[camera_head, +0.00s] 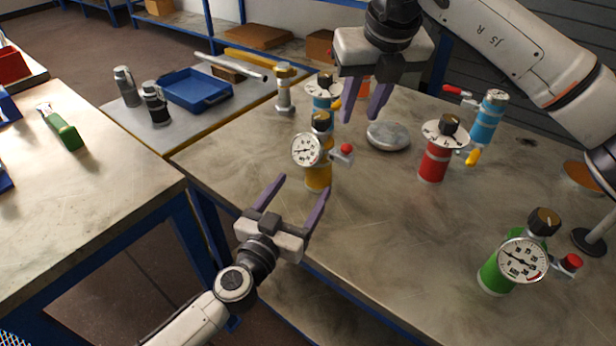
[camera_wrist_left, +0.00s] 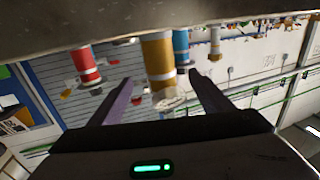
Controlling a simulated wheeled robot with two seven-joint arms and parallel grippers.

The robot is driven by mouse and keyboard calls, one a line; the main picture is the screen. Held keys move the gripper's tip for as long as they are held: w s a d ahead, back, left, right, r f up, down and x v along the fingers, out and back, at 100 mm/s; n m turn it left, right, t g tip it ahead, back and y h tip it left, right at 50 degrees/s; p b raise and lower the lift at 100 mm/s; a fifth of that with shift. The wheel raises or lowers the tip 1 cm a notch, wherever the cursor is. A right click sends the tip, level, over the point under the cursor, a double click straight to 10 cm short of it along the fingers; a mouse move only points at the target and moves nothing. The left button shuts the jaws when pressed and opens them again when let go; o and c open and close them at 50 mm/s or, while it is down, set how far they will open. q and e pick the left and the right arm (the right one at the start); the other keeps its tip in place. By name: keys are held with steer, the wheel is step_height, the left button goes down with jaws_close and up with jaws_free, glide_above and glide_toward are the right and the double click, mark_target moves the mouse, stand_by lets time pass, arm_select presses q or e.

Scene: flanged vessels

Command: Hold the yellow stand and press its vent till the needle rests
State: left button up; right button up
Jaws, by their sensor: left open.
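The yellow stand (camera_head: 318,178) stands upright on the right-hand table, with a white dial gauge (camera_head: 307,150), a black knob (camera_head: 321,122) on top and a red-tipped side vent (camera_head: 346,150). The needle's reading is too small to tell. My left gripper (camera_head: 303,184) is open and empty, in front of the yellow stand with its fingers pointing at it. In the left wrist view the yellow stand (camera_wrist_left: 158,58) shows between and beyond the fingertips. My right gripper (camera_head: 361,118) is open and empty, above the table, behind and right of the yellow stand.
A red stand (camera_head: 434,162), a green stand with gauge (camera_head: 494,278) and blue stands (camera_head: 487,122) share the table. A grey disc (camera_head: 388,136) lies behind the yellow stand. A blue tray (camera_head: 195,92) is at the back left. The table's front middle is clear.

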mark_target(313, 171)
arm_select(q)
steer(key=x, duration=0.7)
steer(key=shift+w, duration=0.2)
steer(key=c, duration=1.6)
steer(key=shift+c, duration=0.2)
